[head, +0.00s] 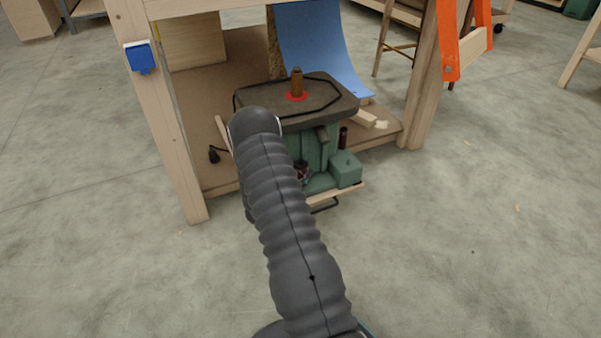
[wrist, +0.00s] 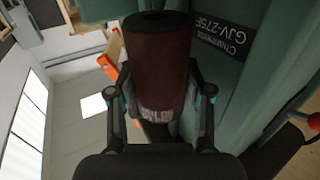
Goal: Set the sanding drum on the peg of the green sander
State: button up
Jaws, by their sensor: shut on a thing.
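The green sander (head: 315,152) stands on the low shelf of a wooden bench, with a dark flat table on top. Its upright brown peg (head: 297,82) rises from a red ring in that table and is bare. In the wrist view my gripper (wrist: 160,97) is shut on the sanding drum (wrist: 155,50), a dark red-brown cylinder with a dark end. The drum is close to the green sander body (wrist: 225,75), which carries a black label; I cannot tell whether they touch. In the head view my arm hides most of the gripper and the drum.
A small dark reddish cylinder (head: 343,137) stands beside the sander, behind a green box (head: 345,168). Bench legs (head: 160,110) frame both sides. A blue curved sheet (head: 315,45) hangs behind. The front floor is clear.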

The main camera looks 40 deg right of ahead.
jog(key=shift+f, duration=0.35)
jog(key=o, duration=1.3)
jog(key=shift+o, duration=0.2)
jog(key=v, duration=1.2)
